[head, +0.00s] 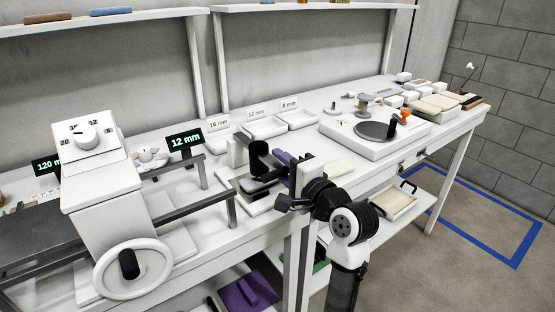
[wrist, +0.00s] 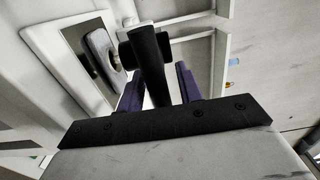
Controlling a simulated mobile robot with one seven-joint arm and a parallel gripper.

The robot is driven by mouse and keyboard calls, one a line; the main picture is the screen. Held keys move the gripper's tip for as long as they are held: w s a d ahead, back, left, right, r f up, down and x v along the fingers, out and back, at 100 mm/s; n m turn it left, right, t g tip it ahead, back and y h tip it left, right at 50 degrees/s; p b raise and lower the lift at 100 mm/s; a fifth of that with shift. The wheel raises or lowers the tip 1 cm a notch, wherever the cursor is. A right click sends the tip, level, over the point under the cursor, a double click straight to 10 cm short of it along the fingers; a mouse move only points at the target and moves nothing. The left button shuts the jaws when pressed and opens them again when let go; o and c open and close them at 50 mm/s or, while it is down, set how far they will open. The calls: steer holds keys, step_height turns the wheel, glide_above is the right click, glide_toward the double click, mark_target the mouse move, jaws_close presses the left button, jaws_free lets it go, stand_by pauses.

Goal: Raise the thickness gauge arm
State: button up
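The thickness gauge (head: 238,153) stands at the bench's front edge in the head view, a white post with a black upright cylinder and a dark arm beside it. My gripper (head: 284,168), with purple fingers, is right at its front right side. In the wrist view, the gripper (wrist: 160,88) has its two purple fingers apart, with a black bar (wrist: 150,65) of the gauge between them. Light gaps show beside the bar, so the fingers do not look closed on it. The gauge's pale base (wrist: 48,45) with a dark plate lies at the left. My gripper partly hides the gauge arm.
A "12 mm" display (head: 185,140) stands left of the gauge. A white machine with a handwheel (head: 132,268) and grey rails stand at the left. Labelled white trays (head: 265,128) are behind, and a turntable unit (head: 350,140) is right. A lower shelf holds a purple object (head: 248,292).

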steer(key=shift+x, duration=0.9)
steer(key=shift+c, duration=0.2)
jaws_close()
